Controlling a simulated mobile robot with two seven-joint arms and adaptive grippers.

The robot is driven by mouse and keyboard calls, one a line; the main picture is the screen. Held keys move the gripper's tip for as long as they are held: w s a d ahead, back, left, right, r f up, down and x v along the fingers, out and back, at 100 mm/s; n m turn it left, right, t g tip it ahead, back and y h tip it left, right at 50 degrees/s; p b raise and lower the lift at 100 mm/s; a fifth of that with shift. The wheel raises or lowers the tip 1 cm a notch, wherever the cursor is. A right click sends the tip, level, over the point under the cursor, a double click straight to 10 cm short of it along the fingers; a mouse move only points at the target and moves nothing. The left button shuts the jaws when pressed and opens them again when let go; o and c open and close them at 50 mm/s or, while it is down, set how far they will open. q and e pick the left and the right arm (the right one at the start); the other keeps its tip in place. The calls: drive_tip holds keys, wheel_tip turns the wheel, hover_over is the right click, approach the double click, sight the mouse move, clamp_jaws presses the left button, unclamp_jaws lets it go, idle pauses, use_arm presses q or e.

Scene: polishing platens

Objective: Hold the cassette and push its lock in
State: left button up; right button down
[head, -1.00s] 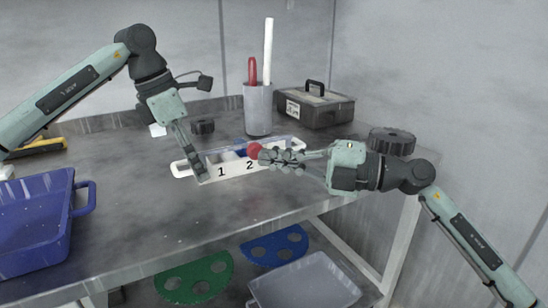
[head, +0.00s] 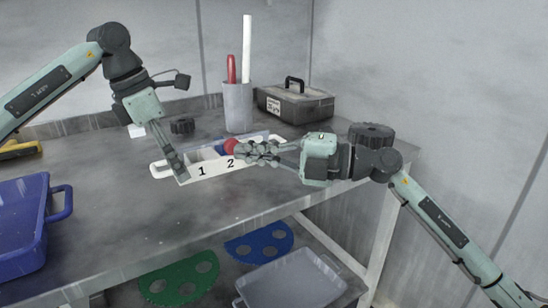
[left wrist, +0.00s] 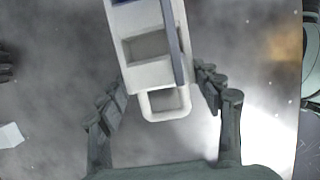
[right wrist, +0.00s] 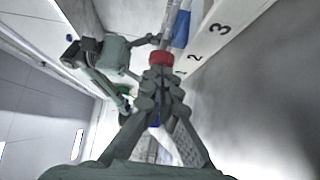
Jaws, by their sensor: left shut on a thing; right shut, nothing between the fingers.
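The white cassette (head: 215,169), marked 1 and 2 on its front, lies on the table; a 3 also shows on it in the right wrist view (right wrist: 238,18). My left gripper (head: 180,172) is shut on the cassette's left part near its end handle; the left wrist view shows its fingers on both sides of the cassette (left wrist: 150,76). The red round lock (head: 230,147) is at the cassette, behind the 2. My right gripper (head: 246,152) is shut and empty, its fingertips at the lock (right wrist: 160,58); I cannot tell whether they touch.
A cup (head: 238,108) with red and white rods and a black toolbox (head: 294,103) stand behind the cassette. A dark knobbed disc (head: 371,135) is at the right, a blue bin (head: 24,245) at the left. The table front is clear.

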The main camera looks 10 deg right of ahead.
drive_tip(key=s+d, duration=0.1)
drive_tip(key=s, duration=0.1)
drive_tip(key=s+d, duration=0.1)
drive_tip(key=s, duration=0.1)
drive_tip(key=shift+d+f, duration=0.1)
drive_tip(key=shift+d, duration=0.2)
drive_tip(key=v, duration=0.8)
drive_tip(key=shift+d, duration=0.3)
drive_tip(key=shift+s, duration=0.1)
use_arm(q)
drive_tip(key=o, duration=1.4)
drive_tip(key=shift+c, duration=0.2)
drive_tip(key=shift+r, duration=0.1)
